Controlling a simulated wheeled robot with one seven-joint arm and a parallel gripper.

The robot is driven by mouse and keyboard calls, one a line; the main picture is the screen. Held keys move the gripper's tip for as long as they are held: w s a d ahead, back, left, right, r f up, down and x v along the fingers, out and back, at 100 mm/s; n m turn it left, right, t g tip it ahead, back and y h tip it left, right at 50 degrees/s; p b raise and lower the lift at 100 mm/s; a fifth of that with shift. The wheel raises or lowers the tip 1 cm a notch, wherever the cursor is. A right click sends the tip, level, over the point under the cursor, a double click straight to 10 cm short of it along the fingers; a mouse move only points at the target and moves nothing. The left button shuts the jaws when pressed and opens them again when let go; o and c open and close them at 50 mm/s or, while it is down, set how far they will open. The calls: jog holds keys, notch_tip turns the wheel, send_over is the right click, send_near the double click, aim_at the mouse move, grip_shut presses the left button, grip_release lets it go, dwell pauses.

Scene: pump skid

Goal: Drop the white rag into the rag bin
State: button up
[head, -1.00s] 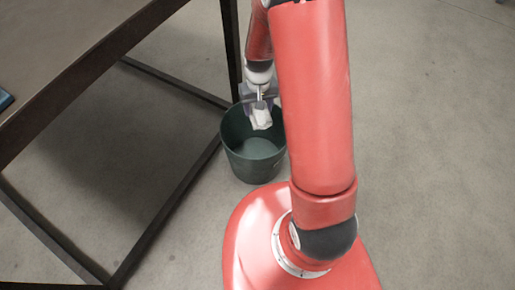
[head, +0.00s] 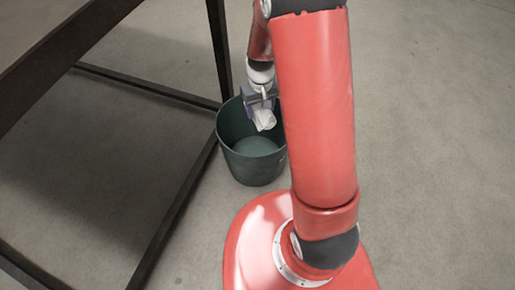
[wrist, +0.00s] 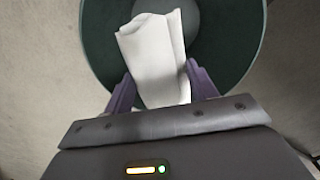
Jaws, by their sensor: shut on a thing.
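The white rag (head: 264,119) hangs from my gripper (head: 260,103) over the dark green rag bin (head: 252,166). In the wrist view the rag (wrist: 155,58) is pinched between the two purple fingers of my gripper (wrist: 155,95), with its free end sticking out past them. The bin's round rim (wrist: 97,45) shows around and behind the rag in that view. The bin stands upright on the floor, and the part of it I can see inside looks empty. My arm hides the bin's right side in the head view.
A dark-framed table (head: 60,55) stands at the left, with a leg (head: 220,50) just behind the bin and a low floor rail (head: 150,85). The grey concrete floor (head: 430,150) to the right is clear.

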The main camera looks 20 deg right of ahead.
notch_tip(320, 180, down, 3)
jog(key=shift+f+b, duration=0.2)
jog(key=shift+b, duration=0.7)
jog(key=o, duration=1)
jog(key=shift+c, duration=0.2)
jog(key=shift+r+p, duration=0.7)
jog(key=shift+r, duration=3.25)
jog(key=shift+r, duration=0.1)
